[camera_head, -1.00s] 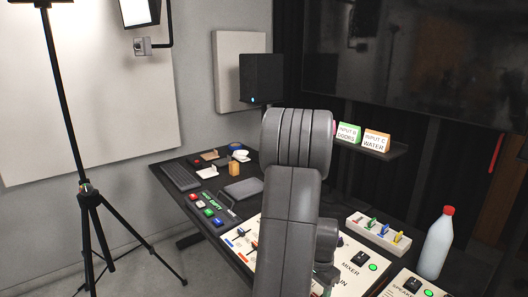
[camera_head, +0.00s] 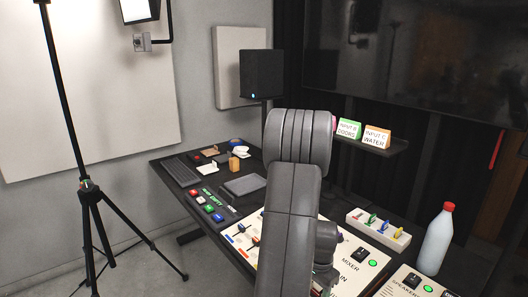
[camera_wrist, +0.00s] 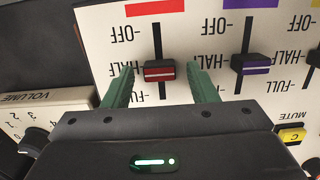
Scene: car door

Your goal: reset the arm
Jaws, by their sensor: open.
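My gripper (camera_wrist: 163,88) shows in the wrist view with two green fingers spread apart, open and empty. The red slider (camera_wrist: 159,72) of the mixer panel (camera_wrist: 200,60) appears between the fingers, near its HALF mark; I cannot tell if either finger touches it. A purple slider (camera_wrist: 250,64) is just right of the right finger, also near HALF.
A tripod light stand (camera_head: 88,200) is at left. A volume panel (camera_wrist: 45,112) is left of the gripper.

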